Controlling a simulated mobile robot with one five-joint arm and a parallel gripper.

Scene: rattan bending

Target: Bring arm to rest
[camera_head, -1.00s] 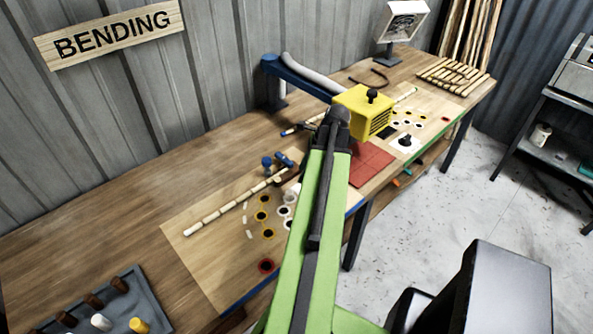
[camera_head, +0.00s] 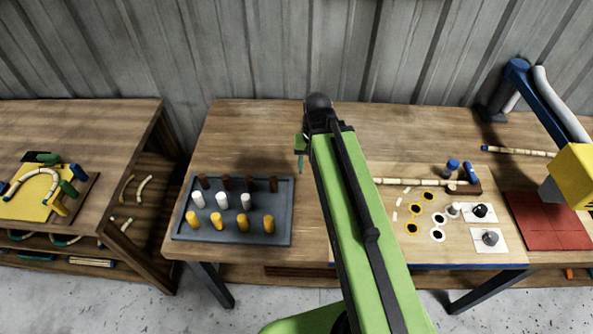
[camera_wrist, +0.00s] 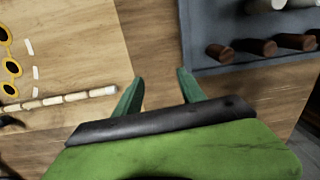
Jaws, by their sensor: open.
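My gripper (camera_wrist: 160,92) is open and empty in the wrist view, its two green fingers spread above bare wooden tabletop. In the head view my green arm reaches out over the table, and my gripper (camera_head: 301,150) is at its far end, just right of the grey peg tray (camera_head: 284,225). A segmented rattan pole (camera_head: 415,182) lies on the light work board right of my arm. It also shows at the left in the wrist view (camera_wrist: 65,99). The arm hides part of the board and the pole's left end in the head view.
The tray holds rows of brown, white and yellow pegs. Blue pegs (camera_head: 453,165), ringed holes and white cards sit on the board. A red mat (camera_head: 548,222) and a yellow heater box (camera_head: 575,172) stand at the right. Another table (camera_head: 110,125) with a yellow bending jig is at the left.

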